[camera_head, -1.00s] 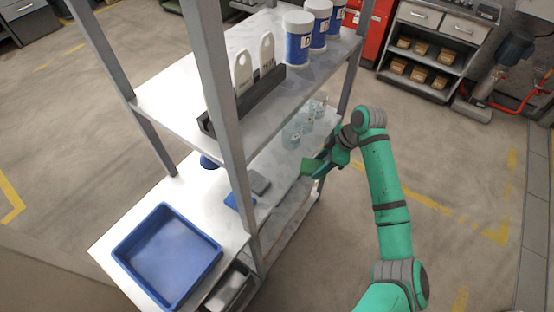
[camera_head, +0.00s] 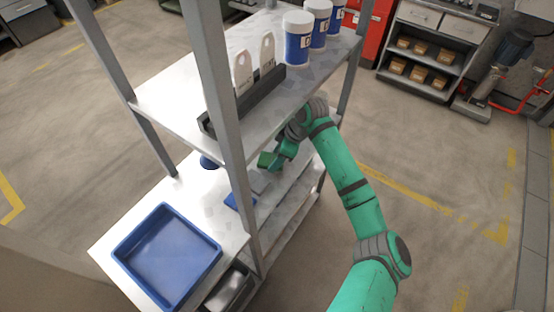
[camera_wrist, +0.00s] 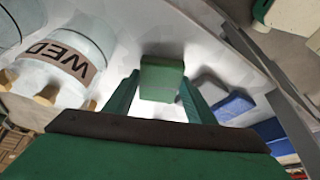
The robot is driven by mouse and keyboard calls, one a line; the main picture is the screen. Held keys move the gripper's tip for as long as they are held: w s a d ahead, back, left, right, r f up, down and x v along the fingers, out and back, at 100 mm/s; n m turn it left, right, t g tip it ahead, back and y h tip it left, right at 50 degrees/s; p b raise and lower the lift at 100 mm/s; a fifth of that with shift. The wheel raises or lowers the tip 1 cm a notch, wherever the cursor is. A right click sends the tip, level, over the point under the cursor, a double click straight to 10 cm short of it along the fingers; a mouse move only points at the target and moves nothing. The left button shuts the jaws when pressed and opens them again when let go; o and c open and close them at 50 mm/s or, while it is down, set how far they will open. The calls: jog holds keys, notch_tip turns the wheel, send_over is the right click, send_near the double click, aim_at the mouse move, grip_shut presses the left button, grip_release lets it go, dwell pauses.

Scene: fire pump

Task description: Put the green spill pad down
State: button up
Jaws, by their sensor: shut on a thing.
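The green spill pad (camera_head: 269,160) is held between the fingers of my gripper (camera_head: 281,155), over the middle shelf of the rack. In the wrist view the pad (camera_wrist: 162,78) sits between my two green fingertips (camera_wrist: 160,92). Beyond it on the shelf are a grey pad (camera_wrist: 208,88) and a blue pad (camera_wrist: 233,105), side by side. In the head view the blue pad (camera_head: 240,201) shows at the shelf's left part, and the grey pad is partly hidden. I cannot tell whether the green pad touches the shelf.
The upper shelf (camera_head: 170,100) is above my wrist, with white-and-blue tubs (camera_head: 298,40) and a dark rack (camera_head: 245,100). A rack post (camera_head: 222,110) stands left. A blue tray (camera_head: 167,255) sits at the lower left.

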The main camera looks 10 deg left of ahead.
jog(key=shift+w+d+f, duration=0.1)
jog(key=shift+d+f, duration=0.1)
jog(key=shift+f, duration=0.35)
jog(key=shift+d, duration=0.15)
jog(key=shift+f, duration=0.3)
